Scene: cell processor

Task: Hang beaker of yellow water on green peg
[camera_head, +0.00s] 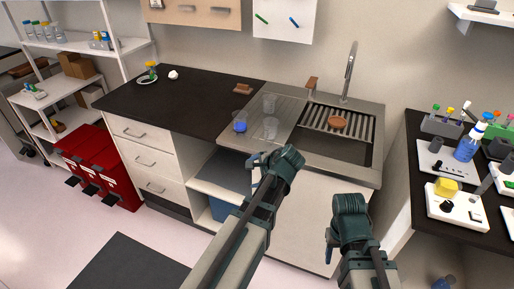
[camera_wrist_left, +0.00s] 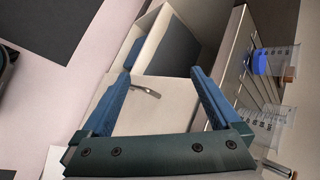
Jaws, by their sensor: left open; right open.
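The wall board above carries a green peg (camera_head: 262,18) and a blue peg (camera_head: 294,22), both empty. My left gripper (camera_wrist_left: 160,75) is open and empty in the left wrist view, below and in front of the sink counter; the blue beaker (camera_wrist_left: 262,62) is beyond its right finger. My right gripper (camera_head: 333,245) is low in front of the sink cabinet; its fingers are mostly hidden.
A sink (camera_head: 345,145) with a faucet (camera_head: 349,70) is right of the beakers. A black counter (camera_head: 180,105) extends left. Red bins (camera_head: 105,170) stand at left.

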